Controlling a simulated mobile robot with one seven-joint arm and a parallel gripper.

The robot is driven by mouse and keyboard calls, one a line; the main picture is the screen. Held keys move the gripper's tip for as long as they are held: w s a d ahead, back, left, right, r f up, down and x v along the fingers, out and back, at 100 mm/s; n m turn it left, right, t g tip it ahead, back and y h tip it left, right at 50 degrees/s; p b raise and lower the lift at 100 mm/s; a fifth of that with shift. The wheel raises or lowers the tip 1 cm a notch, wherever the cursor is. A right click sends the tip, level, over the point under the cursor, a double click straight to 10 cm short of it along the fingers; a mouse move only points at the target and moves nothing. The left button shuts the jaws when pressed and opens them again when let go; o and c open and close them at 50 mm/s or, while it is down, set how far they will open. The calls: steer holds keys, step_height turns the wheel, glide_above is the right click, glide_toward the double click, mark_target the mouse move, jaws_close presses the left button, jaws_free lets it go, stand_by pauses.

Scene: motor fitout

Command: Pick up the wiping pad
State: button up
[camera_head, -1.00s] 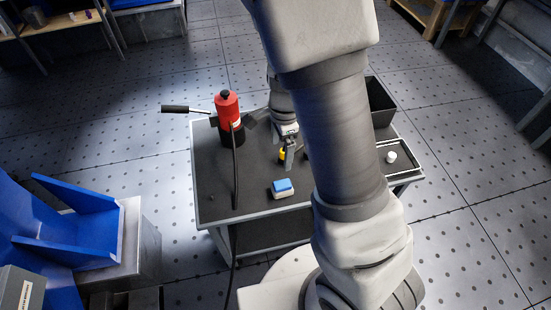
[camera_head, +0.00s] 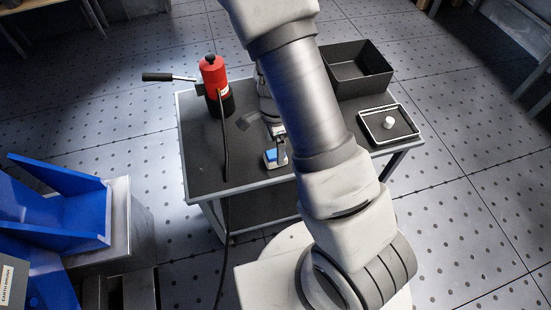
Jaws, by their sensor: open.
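The wiping pad (camera_head: 271,157) is a small block with a blue top and a pale lower part. It lies on the dark top of the cart (camera_head: 205,172), near the cart's front edge. My gripper (camera_head: 279,150) is right at the pad, over its right side, with its jaws open. My arm hides part of the gripper, and I cannot tell whether the fingers touch the pad or stand around it.
A red and black pump (camera_head: 215,82) with a side handle and black hose stands at the cart's back left. A black bin (camera_head: 357,72) and a shallow tray (camera_head: 399,138) with a white knob-like piece (camera_head: 388,123) are on the right. Blue angled panels (camera_head: 58,205) stand at left.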

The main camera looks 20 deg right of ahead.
mark_target(275, 152)
step_height(275, 152, down, 5)
steer(key=b, duration=0.2)
steer(key=shift+d+b, duration=0.1)
steer(key=shift+b, duration=0.2)
steer(key=c, duration=1.4)
steer(key=shift+c, duration=0.2)
steer(key=shift+r, duration=0.15)
step_height(275, 152, up, 4)
steer(key=p, duration=0.2)
steer(key=shift+r+p, duration=0.1)
steer(key=shift+p, duration=0.2)
steer(key=s+d+r+p, duration=0.2)
steer(key=s+d+r, duration=0.4)
steer(key=d, duration=0.4)
steer(key=shift+r, duration=0.3)
